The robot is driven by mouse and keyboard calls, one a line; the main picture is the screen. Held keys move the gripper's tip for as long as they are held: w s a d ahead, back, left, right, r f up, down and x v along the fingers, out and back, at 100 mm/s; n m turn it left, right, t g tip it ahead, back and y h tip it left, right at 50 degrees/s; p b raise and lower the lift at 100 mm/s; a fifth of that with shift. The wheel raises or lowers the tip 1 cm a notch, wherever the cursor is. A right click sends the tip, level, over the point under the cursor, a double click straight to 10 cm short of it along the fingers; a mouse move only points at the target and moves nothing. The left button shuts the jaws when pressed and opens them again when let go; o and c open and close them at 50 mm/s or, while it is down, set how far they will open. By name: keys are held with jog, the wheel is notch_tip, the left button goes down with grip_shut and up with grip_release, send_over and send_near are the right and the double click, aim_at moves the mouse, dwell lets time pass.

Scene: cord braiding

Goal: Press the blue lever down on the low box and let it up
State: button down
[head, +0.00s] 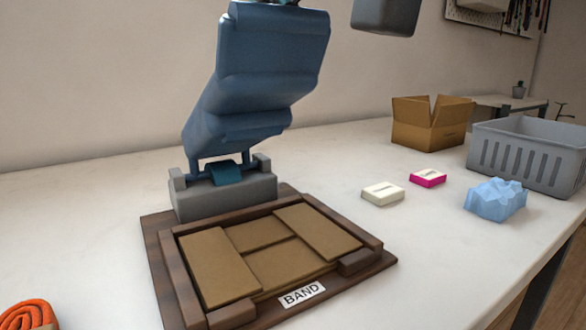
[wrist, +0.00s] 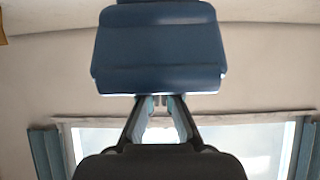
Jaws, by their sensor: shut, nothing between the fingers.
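The blue lever (head: 255,75) stands raised and tilted, hinged on a grey block (head: 225,197) at the back of the low box's dark wooden base (head: 155,235). The low box (head: 215,265) has brown panels on top, a wooden frame around it, and a "BAND" label in front. In the wrist view a broad blue part (wrist: 158,50), seemingly the lever, lies just beyond my gripper (wrist: 160,100). My gripper's fingers are together and hold nothing. I cannot tell whether the tips touch the blue part. The lever's top end is cut off in the head view.
Right of the low box lie a cream packet (head: 383,194), a pink packet (head: 427,178) and a light blue crumpled bundle (head: 495,200). A cardboard box (head: 430,122) and a grey crate (head: 530,155) stand behind. An orange cord coil (head: 28,315) lies front left. The white table is otherwise clear.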

jog(key=shift+s+d+f+b, duration=0.3)
jog(key=shift+s+d+f, duration=0.05)
jog(key=shift+s+f, duration=0.2)
jog(key=s+f, duration=0.1)
jog(key=s+d+f+b, duration=0.1)
jog(key=f, duration=0.1)
jog(key=s+f, duration=0.1)
jog(key=f, duration=0.1)
jog(key=shift+d, duration=0.4)
